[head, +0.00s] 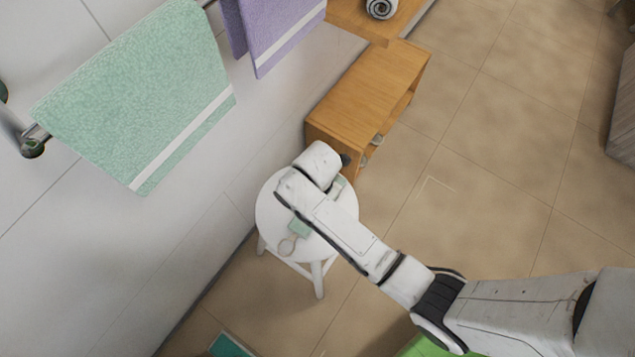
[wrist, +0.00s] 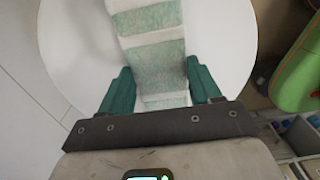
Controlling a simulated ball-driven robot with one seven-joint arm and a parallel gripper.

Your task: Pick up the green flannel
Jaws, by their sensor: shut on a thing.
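The green flannel (wrist: 158,68), pale green with white bands, lies between the teal fingers of my gripper (wrist: 160,78) in the wrist view. My gripper is shut on it, over the round white stool (wrist: 70,40). In the head view a small green part of the flannel (head: 299,228) shows beside my arm, above the seat of the stool (head: 275,215). My arm hides the rest of it and my gripper there. I cannot tell whether the flannel still touches the seat.
A large green towel (head: 145,95) and a purple towel (head: 268,30) hang on the wall. A wooden cabinet (head: 375,85) stands just behind the stool. The tiled floor (head: 480,180) to the right is clear.

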